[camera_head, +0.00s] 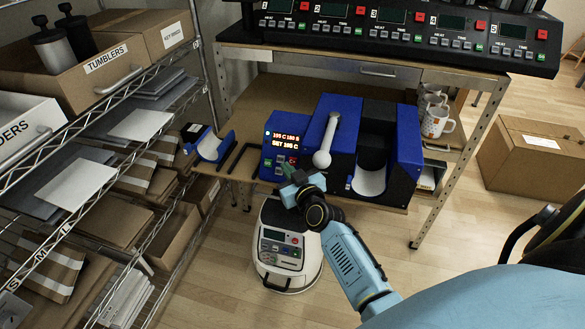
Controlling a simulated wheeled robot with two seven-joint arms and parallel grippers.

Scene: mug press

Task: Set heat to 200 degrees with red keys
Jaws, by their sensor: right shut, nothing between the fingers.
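The blue mug press (318,122) stands on the wooden bench, with a white-knobbed lever (323,158) and an open cradle with a white lining. Its control box (270,132) has a lit display (285,140); the lower line starts with SET and appears to read about 195 C, though the digits are small. A green key (267,163) and a red key (293,160) show below the display; other keys are hard to make out. My right gripper (291,178) is shut and empty, right at the lower key area, partly covering it. I cannot tell whether it touches a key. My left gripper is not in view.
A row of heat and time controllers (400,30) sits on the shelf above. White mugs (436,122) stand at the bench's right. A blue curved part (213,145) lies left of the press. A round white machine (284,262) stands below. Wire shelving fills the left.

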